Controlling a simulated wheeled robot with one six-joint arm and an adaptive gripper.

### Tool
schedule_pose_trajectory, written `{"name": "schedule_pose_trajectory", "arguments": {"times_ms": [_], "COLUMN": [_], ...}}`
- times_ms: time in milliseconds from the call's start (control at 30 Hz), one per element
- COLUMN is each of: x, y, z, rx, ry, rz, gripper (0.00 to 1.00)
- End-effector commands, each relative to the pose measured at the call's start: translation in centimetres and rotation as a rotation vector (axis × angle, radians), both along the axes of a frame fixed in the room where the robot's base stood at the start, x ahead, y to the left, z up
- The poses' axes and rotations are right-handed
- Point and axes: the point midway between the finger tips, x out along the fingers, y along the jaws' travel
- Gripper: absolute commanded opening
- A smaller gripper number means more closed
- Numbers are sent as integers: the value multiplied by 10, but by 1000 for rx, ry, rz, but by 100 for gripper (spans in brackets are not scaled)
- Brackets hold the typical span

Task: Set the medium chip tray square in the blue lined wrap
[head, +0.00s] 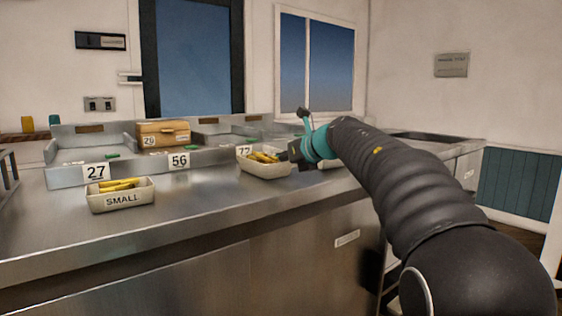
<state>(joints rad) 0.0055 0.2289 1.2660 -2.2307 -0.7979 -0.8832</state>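A pale tray of yellow chips (264,171) stands on the steel counter in front of a tag that seems to read 77. Its size label cannot be read, so I cannot tell if it is the medium one. My gripper (293,152) is at its right end, small and dark; whether it touches the tray or how its fingers stand is unclear. Another pale tray (331,163) is mostly hidden behind my arm. A tray marked SMALL (121,200), with yellow chips, stands at the left. I cannot make out a blue lined wrap.
Low steel bays tagged 27 (96,172) and 56 (179,160) line the back of the counter (215,202). A brown box (163,133) with a number label sits among them. The counter front between the small tray and the middle tray is clear.

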Motion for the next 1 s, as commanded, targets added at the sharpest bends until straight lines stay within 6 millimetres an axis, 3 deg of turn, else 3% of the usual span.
{"name": "schedule_pose_trajectory", "arguments": {"times_ms": [333, 800, 1000], "x": [-6, -69, -84], "y": [-5, -53, -65], "z": [6, 39, 47], "rx": [0, 0, 0], "ry": [-1, -1, -1], "rz": [-1, -2, -1], "gripper": [17, 17, 17]}}
